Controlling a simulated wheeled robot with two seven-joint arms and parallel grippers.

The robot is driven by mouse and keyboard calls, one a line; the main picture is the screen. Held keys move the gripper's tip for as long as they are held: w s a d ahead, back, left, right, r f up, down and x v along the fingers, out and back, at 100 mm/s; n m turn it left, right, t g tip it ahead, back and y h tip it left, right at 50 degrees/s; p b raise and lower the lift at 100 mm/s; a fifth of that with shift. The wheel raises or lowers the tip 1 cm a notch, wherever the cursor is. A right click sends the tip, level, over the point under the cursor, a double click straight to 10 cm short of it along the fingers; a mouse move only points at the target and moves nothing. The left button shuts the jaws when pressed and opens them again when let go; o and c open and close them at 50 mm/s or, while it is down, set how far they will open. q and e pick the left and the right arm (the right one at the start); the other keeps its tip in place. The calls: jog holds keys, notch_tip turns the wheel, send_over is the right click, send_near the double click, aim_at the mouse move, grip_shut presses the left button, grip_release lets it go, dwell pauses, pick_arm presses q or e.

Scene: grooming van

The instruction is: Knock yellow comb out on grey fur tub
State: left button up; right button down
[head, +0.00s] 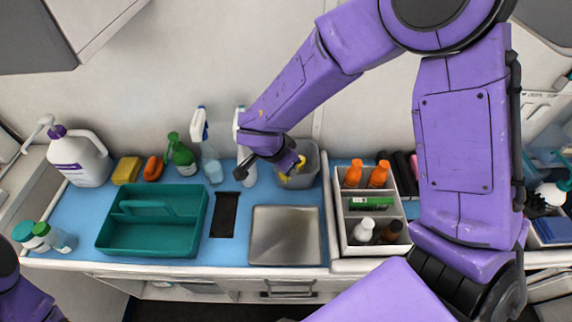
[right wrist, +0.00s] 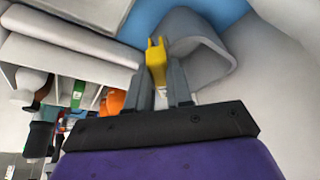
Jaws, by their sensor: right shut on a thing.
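The grey fur tub (head: 305,178) stands at the back of the blue counter, right of the spray bottles. In the right wrist view the grey tub (right wrist: 212,62) lies just beyond my fingers. The yellow comb (right wrist: 157,60) is between my right gripper's fingers (right wrist: 164,85), its end pointing toward the tub. I cannot tell whether the comb touches the tub. A small part of my left arm shows at the lower left; its gripper is out of view.
A teal caddy (head: 108,240) and a steel tray (head: 285,258) sit in front. A white divided organizer (head: 343,238) with orange-capped bottles stands right of the tub. A white spray bottle (head: 240,150) stands close left of my right gripper. Other bottles line the back left.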

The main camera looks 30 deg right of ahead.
jog(key=shift+s+f+p, duration=0.1)
jog(key=shift+f+p, duration=0.1)
jog(key=shift+p, duration=0.15)
dwell(1.1)
jog(key=shift+r, duration=0.1)
notch_tip(320, 180, up, 2)
jog(key=p, duration=0.2)
jog(key=shift+p, duration=0.35)
jog(key=shift+f+b, duration=0.45)
jog(key=shift+f, duration=0.55)
jog(key=shift+f+p, duration=0.1)
jog(key=shift+p, duration=0.25)
dwell(1.2)
notch_tip(320, 180, up, 6)
jog(key=p, duration=0.7)
